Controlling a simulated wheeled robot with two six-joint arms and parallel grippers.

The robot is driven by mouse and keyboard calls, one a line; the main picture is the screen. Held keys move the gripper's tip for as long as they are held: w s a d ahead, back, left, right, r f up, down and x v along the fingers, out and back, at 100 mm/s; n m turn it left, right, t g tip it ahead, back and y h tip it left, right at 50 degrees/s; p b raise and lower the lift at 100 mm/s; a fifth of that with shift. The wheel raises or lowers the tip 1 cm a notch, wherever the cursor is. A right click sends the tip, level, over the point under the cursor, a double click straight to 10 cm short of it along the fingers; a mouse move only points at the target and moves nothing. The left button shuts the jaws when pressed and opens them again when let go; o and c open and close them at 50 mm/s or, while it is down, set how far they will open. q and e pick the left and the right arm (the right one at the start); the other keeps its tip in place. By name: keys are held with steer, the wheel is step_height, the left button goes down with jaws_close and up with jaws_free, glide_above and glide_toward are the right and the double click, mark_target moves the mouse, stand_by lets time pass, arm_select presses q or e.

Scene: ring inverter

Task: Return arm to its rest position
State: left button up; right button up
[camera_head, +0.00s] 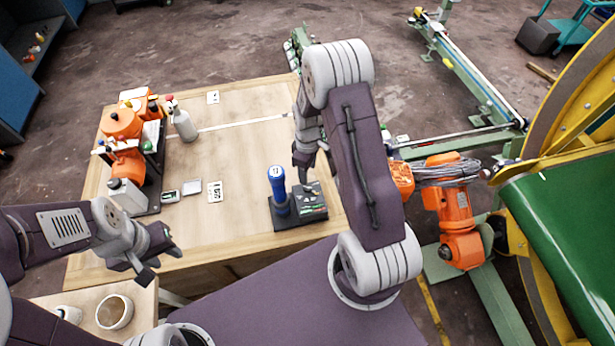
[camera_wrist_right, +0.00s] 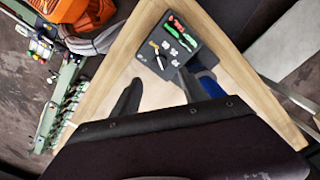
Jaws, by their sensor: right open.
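My right arm reaches over the wooden table (camera_head: 245,150), with its elbow raised and its right gripper (camera_head: 303,167) pointing down near the right edge. In the right wrist view that gripper (camera_wrist_right: 158,90) has its two fingers apart, with nothing between them. A blue cylinder (camera_head: 278,188) stands upright at the left of a dark block (camera_head: 308,205), just below the right gripper in the picture. In the wrist view, part of the blue thing (camera_wrist_right: 208,82) shows behind one finger. My left gripper (camera_head: 160,263) is low at the left, with its fingers apart and empty.
An orange machine (camera_head: 124,125) and a white bottle (camera_head: 184,125) stand at the table's left. A side table holds a cup (camera_head: 114,312). An orange robot arm (camera_head: 449,205) and a green-yellow machine (camera_head: 575,215) are at right. The table's middle is mostly clear.

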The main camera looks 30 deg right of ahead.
stand_by(0.5)
steer(key=s+a+r+m, duration=0.3)
steer(key=s+r+m, duration=0.1)
steer(key=s+r, duration=0.2)
steer(key=s+a+r+m+t, duration=0.1)
steer(key=s+a+r+m, duration=0.2)
steer(key=s+r, duration=0.3)
steer(key=shift+s+a+r+m, duration=0.35)
steer(key=shift+s+m, duration=0.15)
steer(key=shift+s, duration=0.1)
steer(key=shift+s, duration=0.1)
